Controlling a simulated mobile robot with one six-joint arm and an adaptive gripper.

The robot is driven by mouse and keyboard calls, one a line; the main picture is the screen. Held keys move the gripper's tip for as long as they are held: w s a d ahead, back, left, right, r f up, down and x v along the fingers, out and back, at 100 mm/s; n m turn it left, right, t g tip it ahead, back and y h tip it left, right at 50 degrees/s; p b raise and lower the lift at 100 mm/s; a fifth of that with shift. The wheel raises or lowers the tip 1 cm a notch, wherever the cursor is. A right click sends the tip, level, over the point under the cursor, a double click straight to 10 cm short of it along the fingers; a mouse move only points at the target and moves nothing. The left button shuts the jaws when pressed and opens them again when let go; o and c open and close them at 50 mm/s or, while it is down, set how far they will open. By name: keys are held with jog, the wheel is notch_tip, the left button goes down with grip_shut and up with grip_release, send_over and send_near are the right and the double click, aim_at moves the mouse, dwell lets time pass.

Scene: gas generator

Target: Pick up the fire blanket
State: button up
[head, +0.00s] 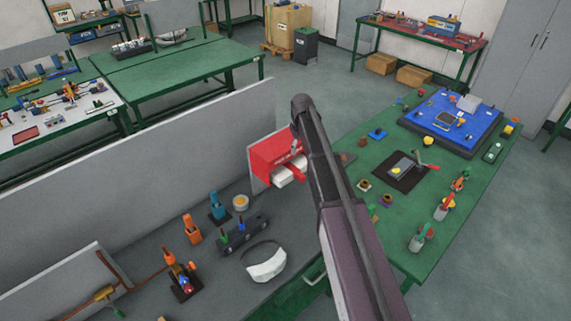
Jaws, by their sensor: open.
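The fire blanket appears as a red case (270,155) with white parts at its lower front. It is on the grey panel by the left edge of the green workbench. My arm crosses the middle of the head view and hides the case's right side. My gripper (295,146) shows only as a small grey part beside the arm, at the case's upper right. It is open. Its fingertips are mostly hidden, and I cannot tell whether they touch the case.
The green workbench (340,140) at right holds a blue tray (480,125) and several small parts.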

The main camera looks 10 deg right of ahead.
aim_at(300, 174)
jog(key=shift+f, duration=0.2)
notch_tip(300, 174, down, 8)
jog(key=b, duration=0.8)
jog(key=shift+f+b, duration=0.15)
jog(key=shift+b, duration=0.15)
jog(key=shift+f, duration=0.1)
dwell(0.3)
jog(key=shift+s+d+f+b, duration=0.1)
jog(key=shift+s+f+b, duration=0.05)
jog(key=shift+f+b, duration=2.4)
jog(key=shift+r, duration=0.1)
grip_shut()
